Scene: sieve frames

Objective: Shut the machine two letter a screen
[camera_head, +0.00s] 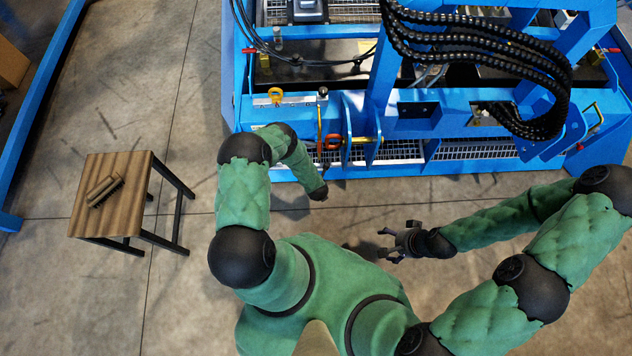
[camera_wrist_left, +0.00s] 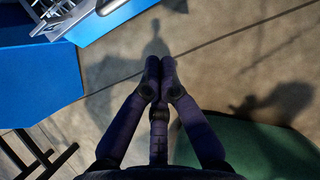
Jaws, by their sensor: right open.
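The blue sieve machine (camera_head: 330,40) fills the top of the head view. Mesh screens (camera_head: 475,151) show low along its near side; I cannot read any label, so I cannot tell which one is two letter a. In the left wrist view, a metal grid (camera_wrist_left: 62,14) and blue panels (camera_wrist_left: 35,75) show at upper left. My left gripper (camera_wrist_left: 160,62) has its fingertips together with nothing between them, apart from the machine; in the head view its fingers are hidden below the wrist. My right gripper (camera_head: 388,243) is open and empty over the floor, short of the machine.
A small wooden-topped table (camera_head: 125,220) with dark legs stands at left, with a dark cylindrical object (camera_head: 104,190) on it. Thick black hoses (camera_head: 480,55) loop over the machine. A blue rail (camera_head: 45,95) runs at far left. The concrete floor between table and machine is clear.

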